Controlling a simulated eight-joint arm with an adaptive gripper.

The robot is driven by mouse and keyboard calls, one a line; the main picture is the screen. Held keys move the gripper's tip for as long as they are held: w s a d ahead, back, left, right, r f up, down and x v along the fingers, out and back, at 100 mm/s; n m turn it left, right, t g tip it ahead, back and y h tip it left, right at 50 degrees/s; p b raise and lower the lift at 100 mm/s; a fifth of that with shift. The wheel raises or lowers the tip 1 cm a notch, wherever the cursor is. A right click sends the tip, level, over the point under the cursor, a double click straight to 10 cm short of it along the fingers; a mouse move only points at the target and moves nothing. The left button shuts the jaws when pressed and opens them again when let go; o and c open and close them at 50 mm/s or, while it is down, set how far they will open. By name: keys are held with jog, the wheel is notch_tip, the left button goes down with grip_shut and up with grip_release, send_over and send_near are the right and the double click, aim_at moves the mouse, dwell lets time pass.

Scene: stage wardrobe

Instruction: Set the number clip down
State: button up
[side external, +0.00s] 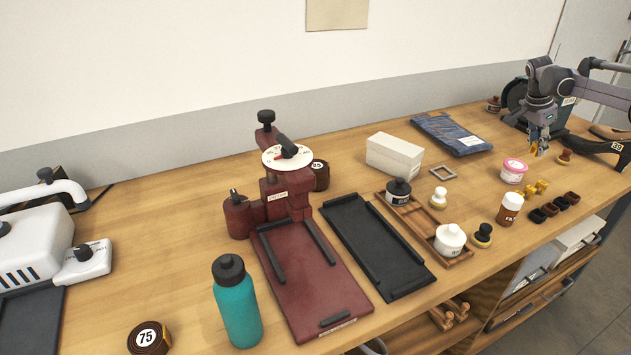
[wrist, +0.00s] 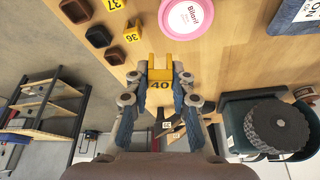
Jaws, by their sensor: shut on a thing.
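My gripper (wrist: 160,85) is shut on a yellow number clip marked 40 (wrist: 160,77), with a fingertip at each side of it. The clip's two prongs point up in the wrist view. In the side external view my gripper (side external: 540,143) is at the far right end of the bench, over or near the wood; the exact height is hard to tell. Two other yellow clips (side external: 535,188) stand on the bench; the wrist view shows clip 36 (wrist: 131,36) and clip 37 (wrist: 113,5) to the upper left of the held clip.
A pink-lidded tub (side external: 514,171) and a brown bottle (side external: 510,210) stand nearby. Folded denim (side external: 452,134) lies behind.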

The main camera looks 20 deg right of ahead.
jog(key=shift+s+d+r, duration=0.1)
jog(key=shift+s+r, duration=0.25)
jog(key=shift+s, duration=0.3)
jog(key=s+a+n+t, duration=0.1)
jog(key=s+a+n, duration=0.2)
jog(key=s, duration=0.2)
send_over(495, 184)
jog(key=a, duration=0.2)
jog(key=f, duration=0.6)
jog(key=shift+s+d+f, duration=0.2)
jog(key=shift+d+f, duration=0.05)
jog(key=shift+f, duration=0.05)
jog(key=shift+w+f, duration=0.1)
jog(key=shift+f, duration=2)
jog(key=shift+f, duration=0.15)
jog(key=o, duration=0.7)
jog(key=shift+o, duration=0.2)
